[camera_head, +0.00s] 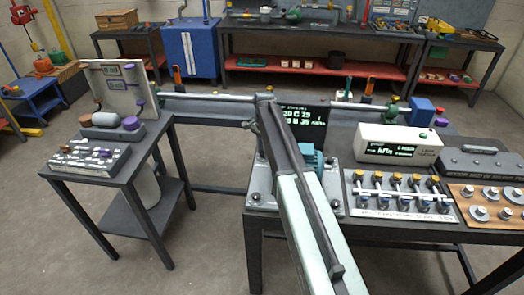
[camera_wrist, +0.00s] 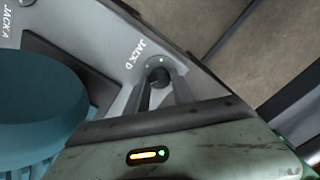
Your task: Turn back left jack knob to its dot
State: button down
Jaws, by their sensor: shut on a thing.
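The teal motor (camera_head: 312,158) stands on a grey base plate (camera_head: 265,186) at the near edge of the bench, partly hidden behind my arm. In the wrist view the plate (camera_wrist: 112,72) carries the labels JACK D and JACK A, and the teal motor (camera_wrist: 40,105) fills the left. A dark round jack knob (camera_wrist: 158,75) sits at the corner by JACK D, with a small white dot on the plate just above it. My gripper (camera_wrist: 162,84) is shut on this knob, one finger on each side. No pointer mark on the knob can be made out. In the head view my arm hides the fingertips.
A dark screen (camera_head: 305,116) stands behind the motor. To the right are a white kPa meter (camera_head: 398,146), a valve panel (camera_head: 402,206) and a wooden board with discs (camera_head: 490,219). A side table (camera_head: 110,188) stands left, across a floor gap.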

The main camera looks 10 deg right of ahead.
jog(key=shift+w+a+n, duration=0.15)
jog(key=shift+w+n, duration=0.05)
jog(key=shift+n, duration=0.2)
jog(key=n, duration=1)
jog(key=shift+n, duration=0.4)
dwell(0.5)
jog(key=c, duration=1.1)
grip_release()
